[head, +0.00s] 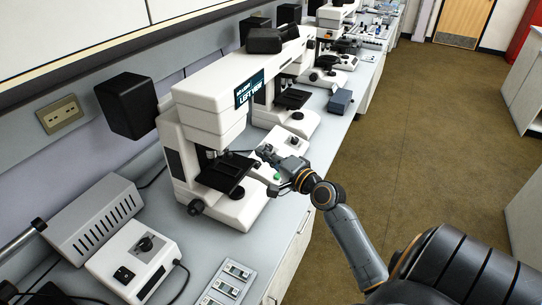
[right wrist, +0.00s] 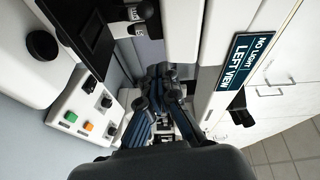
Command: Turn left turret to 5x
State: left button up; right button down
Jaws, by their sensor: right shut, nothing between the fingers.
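The near white microscope (head: 205,105) bears a dark sign (head: 250,88) reading "NO LIGHT LEFT VIEW". Its left turret (head: 212,153), with small metal objectives, sits under the head above a black stage (head: 224,175). My right gripper (head: 262,152) is right of the turret and stage, near the microscope's front. In the right wrist view its fingers (right wrist: 163,78) are together and empty, apart from the objective. My left gripper is out of view.
A control box with green and orange buttons (right wrist: 73,124) stands beside the microscope. A grey lamp box (head: 97,215) and a white power unit (head: 133,262) are at the near left. More microscopes line the bench behind. The floor (head: 400,150) to the right is open.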

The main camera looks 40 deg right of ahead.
jog(key=w+a+p, duration=0.2)
jog(key=w+a, duration=0.2)
jog(key=shift+w+f, duration=0.3)
jog(key=shift+f, duration=0.15)
jog(key=shift+f, duration=0.1)
jog(key=a+p, duration=0.2)
jog(key=a, duration=0.1)
jog(key=shift+a, duration=0.35)
jog(key=shift+d, duration=0.1)
